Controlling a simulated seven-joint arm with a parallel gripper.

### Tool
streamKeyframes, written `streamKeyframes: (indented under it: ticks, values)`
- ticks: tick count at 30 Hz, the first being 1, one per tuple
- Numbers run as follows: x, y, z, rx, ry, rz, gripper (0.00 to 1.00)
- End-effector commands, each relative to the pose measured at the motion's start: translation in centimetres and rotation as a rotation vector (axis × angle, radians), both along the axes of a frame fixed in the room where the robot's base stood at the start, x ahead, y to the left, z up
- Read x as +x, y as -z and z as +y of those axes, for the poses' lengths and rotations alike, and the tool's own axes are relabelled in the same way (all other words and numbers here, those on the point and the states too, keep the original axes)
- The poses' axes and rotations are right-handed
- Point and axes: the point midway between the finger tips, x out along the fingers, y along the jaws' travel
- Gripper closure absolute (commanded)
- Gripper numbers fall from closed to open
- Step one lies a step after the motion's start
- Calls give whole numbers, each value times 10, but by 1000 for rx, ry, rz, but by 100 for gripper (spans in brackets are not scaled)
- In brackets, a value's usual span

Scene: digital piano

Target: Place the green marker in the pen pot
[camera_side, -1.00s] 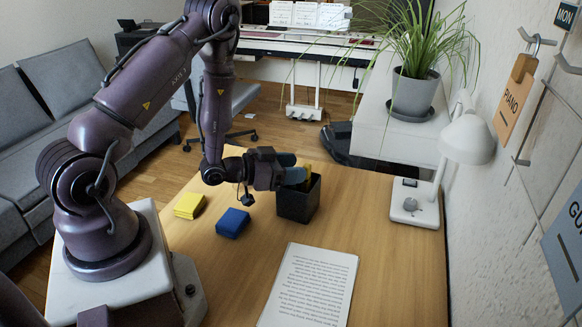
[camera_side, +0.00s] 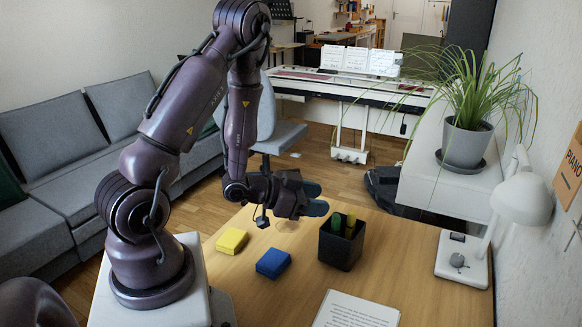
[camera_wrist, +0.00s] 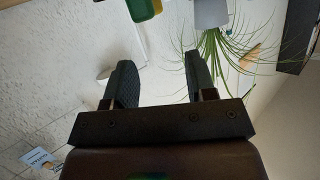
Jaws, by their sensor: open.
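The black pen pot (camera_side: 341,248) stands upright on the wooden table. A green marker (camera_side: 336,222) stands in it, its upper end above the rim. A yellow and green stick-like item (camera_side: 350,224) stands beside it in the pot. Their lower ends are hidden by the pot walls. My gripper (camera_side: 318,198) is open and empty, above and just left of the pot, apart from the green marker. In the wrist view my two dark fingers (camera_wrist: 160,72) are spread with nothing between them. Green and yellow shapes show at that view's top edge.
A yellow block (camera_side: 232,240) and a blue block (camera_side: 273,263) lie on the table left of the pot. A printed sheet (camera_side: 355,311) lies in front. A white lamp (camera_side: 522,198) and a potted plant (camera_side: 466,145) are at the right.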

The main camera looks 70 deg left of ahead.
Motion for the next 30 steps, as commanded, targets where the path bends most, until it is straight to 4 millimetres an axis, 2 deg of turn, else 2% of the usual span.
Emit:
streamKeyframes:
  ticks: [1, 5, 8, 11, 14, 17, 21, 25, 30]
  values:
    - [13, -15, 0, 52, -6, 27, 49]
    - [30, -48, -1, 142, -70, 147, 49]
    - [32, -77, -6, 172, -130, 233, 49]
    - [25, -107, -19, 166, -184, 317, 49]
    - [7, -136, -38, 132, -223, 401, 49]
    - [-19, -161, -63, 79, -235, 489, 49]
    - [-64, -185, -98, 4, -209, 609, 49]
    - [-100, -196, -122, -41, -169, 695, 49]
    - [-121, -201, -134, -63, -141, 750, 49]
